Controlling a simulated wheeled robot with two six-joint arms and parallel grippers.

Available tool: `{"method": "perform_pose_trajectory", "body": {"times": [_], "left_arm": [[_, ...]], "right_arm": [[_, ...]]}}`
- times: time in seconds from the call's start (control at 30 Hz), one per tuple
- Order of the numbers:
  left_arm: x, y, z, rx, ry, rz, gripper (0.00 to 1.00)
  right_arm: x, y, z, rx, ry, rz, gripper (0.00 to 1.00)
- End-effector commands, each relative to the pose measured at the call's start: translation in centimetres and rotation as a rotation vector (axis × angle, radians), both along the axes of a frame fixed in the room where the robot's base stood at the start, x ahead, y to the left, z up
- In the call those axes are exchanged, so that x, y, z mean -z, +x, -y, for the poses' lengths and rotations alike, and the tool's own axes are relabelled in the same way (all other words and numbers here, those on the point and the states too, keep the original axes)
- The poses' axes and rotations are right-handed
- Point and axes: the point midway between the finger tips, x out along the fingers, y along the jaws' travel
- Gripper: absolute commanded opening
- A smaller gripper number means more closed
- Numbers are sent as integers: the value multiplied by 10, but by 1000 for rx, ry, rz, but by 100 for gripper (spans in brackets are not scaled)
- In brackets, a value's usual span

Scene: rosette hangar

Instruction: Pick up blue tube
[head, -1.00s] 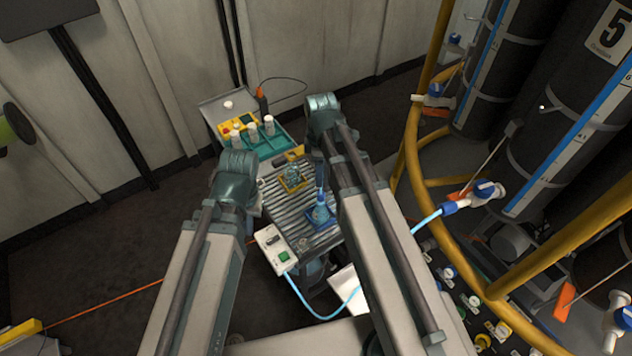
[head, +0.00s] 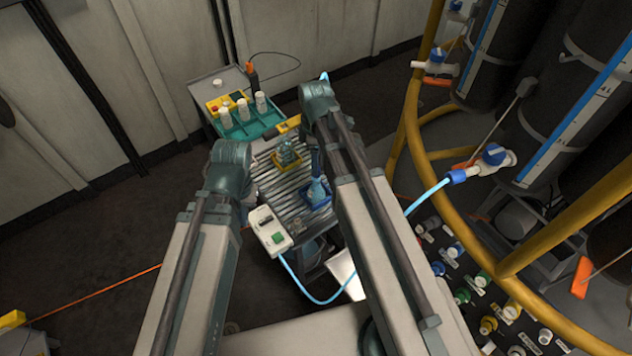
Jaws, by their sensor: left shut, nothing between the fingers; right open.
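The light blue tube (head: 312,294) hangs in a loop below the white control box (head: 268,230) and passes behind my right arm. It shows again to the right of that arm, rising to a blue and white valve fitting (head: 484,165). A small light blue end (head: 324,76) shows just above my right arm's elbow; I cannot tell whether it belongs to the same tube. Both my arms reach forward over the work stand.
A ribbed stand (head: 284,203) holds a yellow-framed glass item (head: 287,156) and a blue flask (head: 317,190). A teal tray (head: 247,129) with several white bottles lies behind. A yellow rail (head: 408,130) and dark cylinders (head: 575,90) stand at the right. The floor at left is mostly clear.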

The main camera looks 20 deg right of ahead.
Motion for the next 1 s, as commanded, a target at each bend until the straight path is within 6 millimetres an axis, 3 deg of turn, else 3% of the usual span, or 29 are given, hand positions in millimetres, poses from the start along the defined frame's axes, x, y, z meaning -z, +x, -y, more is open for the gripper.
{"method": "perform_pose_trajectory", "body": {"times": [0.03, 0.37, 0.73, 1.0], "left_arm": [[7, 0, 0, 0, 0, 0, 0], [13, 0, 0, 0, 0, 0, 0], [56, 0, 0, 0, 0, 0, 0], [58, 0, 0, 1, 0, 0, 0]], "right_arm": [[7, 0, 0, 0, 0, 0, 68], [13, 1, 1, 0, 0, 0, 68], [56, 6, 4, 0, 0, 0, 68], [58, 6, 4, 0, 0, 0, 68]]}}
